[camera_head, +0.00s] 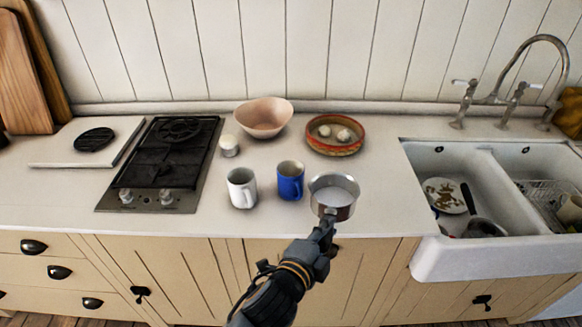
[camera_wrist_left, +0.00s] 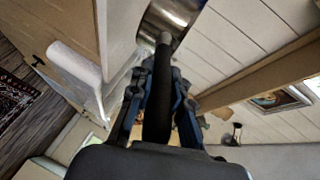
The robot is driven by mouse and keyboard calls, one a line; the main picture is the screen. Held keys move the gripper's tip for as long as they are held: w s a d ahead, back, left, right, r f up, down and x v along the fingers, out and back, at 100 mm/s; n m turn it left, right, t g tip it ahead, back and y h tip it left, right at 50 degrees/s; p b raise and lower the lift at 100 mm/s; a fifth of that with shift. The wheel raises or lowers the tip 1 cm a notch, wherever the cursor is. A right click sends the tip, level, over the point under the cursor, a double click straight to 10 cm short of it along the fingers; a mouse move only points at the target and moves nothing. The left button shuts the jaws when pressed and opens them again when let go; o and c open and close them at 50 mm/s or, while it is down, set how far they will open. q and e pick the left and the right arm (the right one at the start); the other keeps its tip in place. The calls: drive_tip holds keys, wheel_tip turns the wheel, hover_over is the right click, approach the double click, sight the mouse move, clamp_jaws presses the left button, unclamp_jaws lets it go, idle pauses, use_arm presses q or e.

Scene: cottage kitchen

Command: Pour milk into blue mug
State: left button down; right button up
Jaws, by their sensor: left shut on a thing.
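A steel saucepan (camera_head: 334,196) with white milk (camera_head: 335,192) inside is just right of the blue mug (camera_head: 290,181), over the front of the counter. The mug stands upright with its handle toward the right. My left gripper (camera_head: 328,230) is shut on the saucepan's handle, which points toward me. In the left wrist view the dark handle (camera_wrist_left: 158,95) lies between the fingers, and the steel pan (camera_wrist_left: 172,20) is beyond, with its contents hidden. The pan looks about level. I cannot tell whether it touches the counter. My right gripper is out of view.
A white mug (camera_head: 242,187) stands left of the blue mug. A black hob (camera_head: 163,160) is left; a double sink (camera_head: 470,258) is right.

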use_arm(q)
drive_tip(key=shift+w+a+r, duration=0.15)
drive_tip(key=shift+w+r, duration=0.05)
drive_tip(key=shift+r, duration=0.2)
drive_tip(key=shift+w+a+r+p, duration=0.1)
drive_tip(key=shift+w+r+p, duration=0.1)
drive_tip(key=shift+p, duration=0.2)
drive_tip(key=w+a+r+n+g+h+p, duration=0.2)
drive_tip(key=w+a+r+n+g+p, duration=0.1)
drive_tip(key=w+a+r+n, duration=0.4)
wheel_tip(320, 180, up, 2)
drive_tip(key=shift+a+r+p, duration=0.25)
drive_tip(key=shift+a+p, duration=0.15)
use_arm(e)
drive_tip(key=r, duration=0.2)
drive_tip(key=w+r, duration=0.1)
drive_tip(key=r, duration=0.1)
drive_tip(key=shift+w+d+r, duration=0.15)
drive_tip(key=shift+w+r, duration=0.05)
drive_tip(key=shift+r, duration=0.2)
use_arm(q)
drive_tip(key=shift+w+h, duration=0.2)
drive_tip(key=shift+h, duration=0.1)
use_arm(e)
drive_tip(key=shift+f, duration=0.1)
use_arm(q)
drive_tip(key=shift+a, duration=0.1)
